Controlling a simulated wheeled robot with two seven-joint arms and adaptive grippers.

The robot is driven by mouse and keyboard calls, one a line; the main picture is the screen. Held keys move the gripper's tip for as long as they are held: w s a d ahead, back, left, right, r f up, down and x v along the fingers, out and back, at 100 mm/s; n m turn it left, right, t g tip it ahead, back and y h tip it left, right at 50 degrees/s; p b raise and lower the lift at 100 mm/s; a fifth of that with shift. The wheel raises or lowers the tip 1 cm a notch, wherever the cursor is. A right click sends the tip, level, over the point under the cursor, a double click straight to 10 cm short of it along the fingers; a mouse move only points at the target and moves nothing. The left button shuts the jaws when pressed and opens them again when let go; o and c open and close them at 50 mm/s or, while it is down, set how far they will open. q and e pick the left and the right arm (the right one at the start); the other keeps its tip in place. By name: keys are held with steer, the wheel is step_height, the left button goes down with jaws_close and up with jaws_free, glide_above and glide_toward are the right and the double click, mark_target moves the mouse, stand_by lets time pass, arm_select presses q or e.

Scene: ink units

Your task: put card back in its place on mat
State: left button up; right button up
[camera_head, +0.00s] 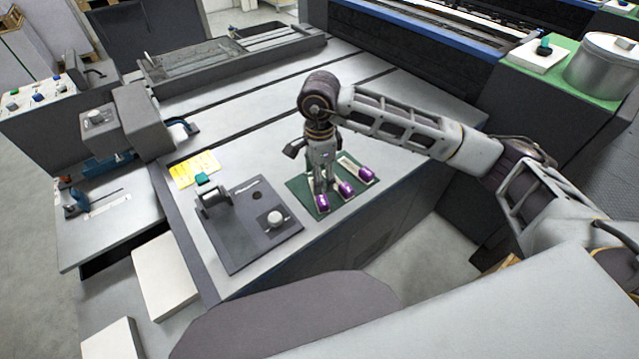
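A green mat (301,185) lies on the grey worktop. Several small pale pieces with purple ends lie on it: a near one (323,203), a middle one (347,189) and a far one (366,174). I cannot tell which is the task's card. My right gripper (322,187) points down over the mat's left and middle part, just behind the near purple end, and hides part of the mat. Whether its fingers are shut on a piece cannot be made out. A yellow sheet (195,168) lies farther left on the worktop. My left gripper is not in view.
A metal can (602,68) stands on a green surface at the upper right. The worktop behind the mat is mostly clear.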

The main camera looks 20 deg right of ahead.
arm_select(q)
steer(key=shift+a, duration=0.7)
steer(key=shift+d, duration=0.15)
